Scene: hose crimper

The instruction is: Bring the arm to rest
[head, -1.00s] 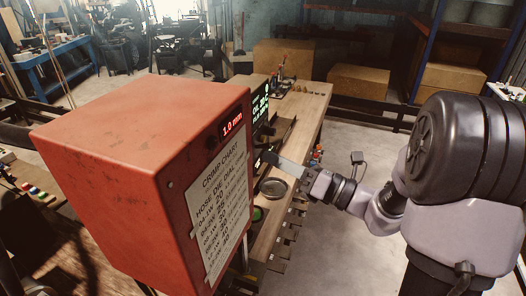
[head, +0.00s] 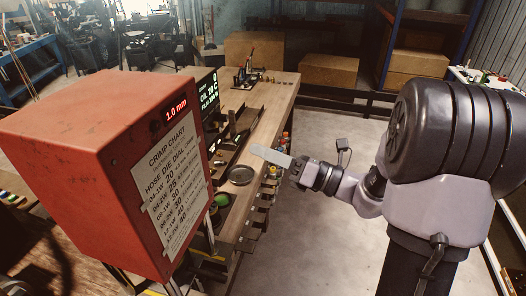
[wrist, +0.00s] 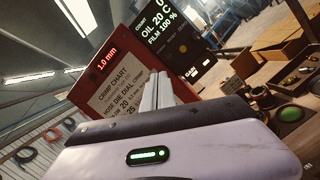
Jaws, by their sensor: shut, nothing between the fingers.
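My gripper (head: 271,155) is in the middle of the head view, at the end of my arm, which reaches in from the right. Its long grey fingers are shut with nothing between them. They point left, over the bench edge, and stand apart from the red crimper (head: 85,130). In the wrist view my gripper's fingers (wrist: 156,92) stand together in front of the crimper's crimp chart (wrist: 122,98). The chart also shows in the head view (head: 172,185), under a red "1.0 mm" display.
A wooden bench (head: 272,100) runs back from the crimper, with a round dish (head: 241,174) and a dark screen (head: 207,92) reading oil and film values. Bottles and small items line its right edge. Cardboard boxes (head: 325,72) stand behind. The floor right of the bench is clear.

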